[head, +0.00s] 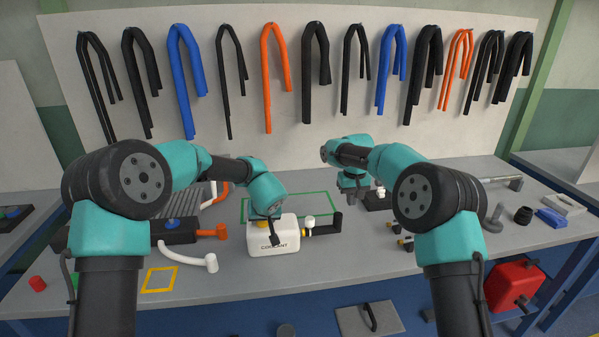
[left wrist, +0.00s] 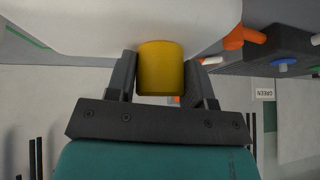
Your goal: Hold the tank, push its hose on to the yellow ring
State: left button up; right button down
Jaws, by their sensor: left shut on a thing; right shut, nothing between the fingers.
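The white tank (head: 284,238), with dark lettering on its front, stands on the grey bench near the middle. My left gripper (head: 268,218) is at its top, shut on the yellow cap (left wrist: 160,68), with one finger on each side in the left wrist view. A short black hose (head: 324,230) with an upturned end extends from the tank's right side, beside a white knob (head: 309,221). My right gripper (head: 351,198) is shut and empty, above the bench to the right of the hose end. Small yellow parts (head: 404,240) show partly behind my right arm; I cannot tell whether one is a ring.
A black block (head: 175,236) with a blue knob and orange hose (head: 212,232) is left of the tank. A loose white hose (head: 190,258) lies in front of it. A yellow square outline (head: 160,280) marks the front left. Hoses hang on the back wall.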

pick_arm(q)
jog(key=o, duration=1.2)
jog(key=shift+s+f, duration=0.3)
jog(key=shift+f, duration=0.45)
jog(key=shift+d+r, duration=0.1)
jog(key=shift+r, duration=0.05)
jog(key=shift+o, duration=0.2)
jog(key=shift+s+d+r, duration=0.1)
jog(key=shift+r, duration=0.15)
jog(key=v, duration=1.2)
jog(key=shift+w+a+r, duration=0.3)
jog(key=shift+a+r, duration=0.05)
